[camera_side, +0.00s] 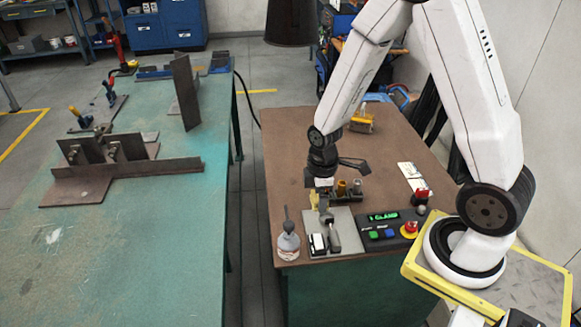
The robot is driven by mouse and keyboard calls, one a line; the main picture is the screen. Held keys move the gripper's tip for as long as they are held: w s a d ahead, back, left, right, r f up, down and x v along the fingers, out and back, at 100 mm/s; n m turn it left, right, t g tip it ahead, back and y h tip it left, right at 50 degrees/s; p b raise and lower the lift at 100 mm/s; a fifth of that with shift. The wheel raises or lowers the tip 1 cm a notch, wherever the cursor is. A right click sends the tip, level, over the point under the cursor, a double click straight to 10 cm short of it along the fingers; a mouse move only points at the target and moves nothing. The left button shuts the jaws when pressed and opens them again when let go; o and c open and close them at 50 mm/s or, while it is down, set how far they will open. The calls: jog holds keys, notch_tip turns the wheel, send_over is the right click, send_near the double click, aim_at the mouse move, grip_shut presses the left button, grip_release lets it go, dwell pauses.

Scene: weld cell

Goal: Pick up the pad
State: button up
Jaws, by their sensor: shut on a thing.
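My gripper (325,208) points down over the front part of the brown bench, above a light grey mat (345,221). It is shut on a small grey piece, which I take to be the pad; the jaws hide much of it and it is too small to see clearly. Whether it touches the mat cannot be told. A dark grey tool (333,240) lies just below the jaws on the mat. A white and black block (317,243) stands beside it on the left.
A control box (385,230) with buttons is on the right. A holder with small brass parts (346,193) is close behind the gripper. A green table (130,245) bears clamped steel plates (130,182).

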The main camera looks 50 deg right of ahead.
jog(key=shift+s+r, duration=0.15)
jog(key=shift+s, duration=0.25)
jog(key=o, duration=0.7)
jog(key=shift+c, duration=0.2)
jog(key=c, duration=0.4)
jog(key=shift+w+d+f, duration=0.85)
jog(key=shift+w+d, duration=1.7)
jog(key=shift+w, duration=0.85)
jog(key=shift+w+d+f, duration=0.8)
jog(key=shift+w+d, duration=1.75)
jog(key=shift+w, duration=0.85)
jog(key=shift+w+d+f, duration=0.85)
jog(key=shift+w+d, duration=1.7)
jog(key=shift+w, duration=0.85)
